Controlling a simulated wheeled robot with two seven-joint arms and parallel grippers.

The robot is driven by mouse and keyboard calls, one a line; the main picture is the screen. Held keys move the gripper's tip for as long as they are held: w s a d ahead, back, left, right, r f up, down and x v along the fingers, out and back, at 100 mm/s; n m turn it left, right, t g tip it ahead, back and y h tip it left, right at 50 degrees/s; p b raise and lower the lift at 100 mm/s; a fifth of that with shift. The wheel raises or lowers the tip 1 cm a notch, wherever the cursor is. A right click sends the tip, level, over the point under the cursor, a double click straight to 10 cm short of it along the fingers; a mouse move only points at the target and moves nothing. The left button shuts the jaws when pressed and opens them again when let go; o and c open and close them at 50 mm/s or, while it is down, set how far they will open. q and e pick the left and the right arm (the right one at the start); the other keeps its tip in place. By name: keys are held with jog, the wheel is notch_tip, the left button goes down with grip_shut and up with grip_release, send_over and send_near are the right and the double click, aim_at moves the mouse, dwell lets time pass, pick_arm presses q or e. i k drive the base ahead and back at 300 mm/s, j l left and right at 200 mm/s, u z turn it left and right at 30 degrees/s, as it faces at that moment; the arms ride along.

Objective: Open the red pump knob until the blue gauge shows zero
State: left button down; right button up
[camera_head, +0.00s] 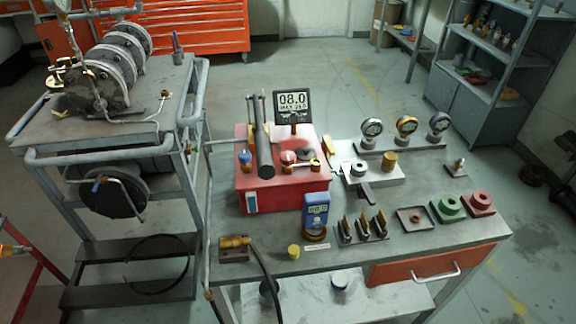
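The red pump (285,190) is a red box on the workbench, with a black lever (264,150) standing over its top. A small red knob (288,156) sits on top of the pump, right of the lever. A blue knob (245,157) sits left of the lever. A blue gauge (317,212) stands upright on a brass base in front of the pump; its small display is too small to read. A black-framed display (293,105) behind the pump seems to read 08.0. Neither of my grippers is in view.
On the workbench (420,250) stand three dial gauges (406,127), a green block (447,208), a red block (480,203) and a brass fitting with a black hose (236,243). A compressor cart (110,150) stands left. Shelves (480,85) stand back right; floor between is clear.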

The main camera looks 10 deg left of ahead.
aim_at(287, 158)
jog(key=k+l, duration=0.15)
jog(key=k, duration=0.25)
jog(key=u, duration=1.6)
